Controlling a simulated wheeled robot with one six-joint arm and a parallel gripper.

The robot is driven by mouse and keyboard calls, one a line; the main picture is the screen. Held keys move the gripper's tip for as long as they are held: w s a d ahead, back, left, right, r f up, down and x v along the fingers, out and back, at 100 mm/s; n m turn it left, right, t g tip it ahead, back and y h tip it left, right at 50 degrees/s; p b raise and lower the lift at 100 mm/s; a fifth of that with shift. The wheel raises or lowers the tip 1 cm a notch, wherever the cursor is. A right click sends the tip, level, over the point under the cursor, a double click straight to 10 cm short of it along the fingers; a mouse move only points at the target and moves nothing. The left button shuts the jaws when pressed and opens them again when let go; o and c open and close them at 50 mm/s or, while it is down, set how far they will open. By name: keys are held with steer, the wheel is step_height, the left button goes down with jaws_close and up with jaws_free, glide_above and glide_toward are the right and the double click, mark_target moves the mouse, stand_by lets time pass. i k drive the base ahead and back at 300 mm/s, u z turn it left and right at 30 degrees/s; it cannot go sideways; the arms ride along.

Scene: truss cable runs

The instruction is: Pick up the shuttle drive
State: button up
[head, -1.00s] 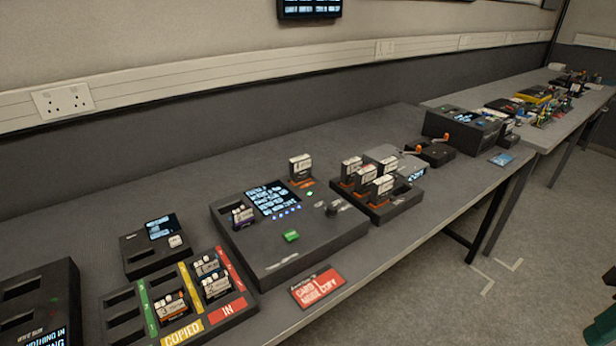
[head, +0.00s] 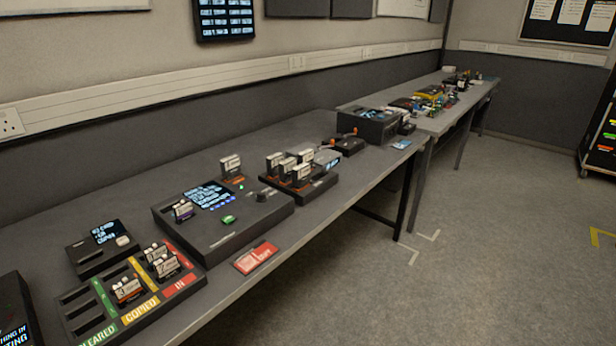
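I cannot tell which item is the shuttle drive. Several small labelled upright units could be it. One stands alone in a small holder (head: 231,168) behind the console. Several stand in a dark rack (head: 315,189) right of the console. One with a purple edge (head: 183,210) sits in a slot at the left of the console (head: 230,240). Others, including an orange-edged one (head: 127,290), sit in the slotted tray (head: 140,312) with green, yellow and red strips, marked COPIED and IN. My gripper is not in view.
The long grey table (head: 310,228) runs away to a second table (head: 465,105) crowded with small items. A red card (head: 255,257) lies at the front edge. A box with a screen (head: 103,248) stands behind the tray. The floor (head: 490,260) on the right is open.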

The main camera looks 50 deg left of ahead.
mark_target(230, 167)
steer(key=z, duration=0.05)
steer(key=i, duration=0.5)
steer(key=u, duration=0.65)
steer(key=i, duration=1.55)
steer(key=u, duration=1.8)
steer(key=i, duration=0.95)
steer(key=u, duration=1.05)
